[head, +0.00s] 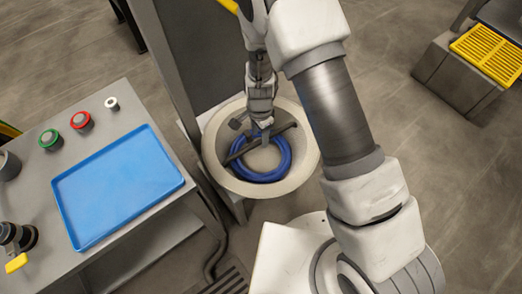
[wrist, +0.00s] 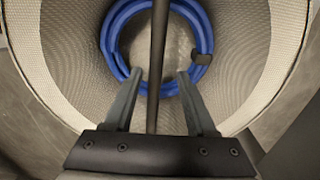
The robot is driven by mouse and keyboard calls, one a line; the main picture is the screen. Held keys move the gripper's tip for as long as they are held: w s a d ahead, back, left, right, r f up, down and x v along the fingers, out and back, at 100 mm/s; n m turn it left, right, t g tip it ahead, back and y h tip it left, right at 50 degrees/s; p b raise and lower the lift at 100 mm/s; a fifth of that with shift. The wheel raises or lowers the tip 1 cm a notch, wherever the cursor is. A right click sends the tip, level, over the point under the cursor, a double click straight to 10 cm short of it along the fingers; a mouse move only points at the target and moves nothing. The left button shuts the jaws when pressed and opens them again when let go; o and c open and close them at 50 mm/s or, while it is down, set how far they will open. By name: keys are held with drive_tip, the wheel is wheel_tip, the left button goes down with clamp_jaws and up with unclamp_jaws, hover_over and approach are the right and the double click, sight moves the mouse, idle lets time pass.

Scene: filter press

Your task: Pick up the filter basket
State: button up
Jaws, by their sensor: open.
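The filter basket (head: 213,155) is a round, cream, mesh-walled vessel near the middle of the head view. Its mesh wall (wrist: 250,60) fills much of the wrist view. A dark straight bar (wrist: 158,35) spans its top. A blue coiled ring (head: 284,165) lies inside at the bottom. My gripper (head: 262,133) points down into the basket's opening at the bar. In the wrist view my gripper (wrist: 159,75) is open, with one finger on each side of the bar and visible gaps between. The fingers' height relative to the bar is hard to judge.
A grey table at left holds a blue tray (head: 118,187), a green button (head: 50,139) and a red button (head: 81,121). A dark upright panel (head: 200,50) stands behind the basket. A box with a yellow grate (head: 490,52) is at upper right.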

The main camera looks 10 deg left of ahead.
drive_tip(key=shift+s+d+f+b, duration=0.15)
drive_tip(key=shift+f+b, duration=0.45)
drive_tip(key=shift+f, duration=1)
drive_tip(key=shift+s+d+f+b, duration=0.1)
drive_tip(key=shift+f+b, duration=0.5)
drive_tip(key=shift+f, duration=0.95)
clamp_jaws()
drive_tip(key=shift+w+r, duration=0.1)
drive_tip(key=shift+r, duration=0.05)
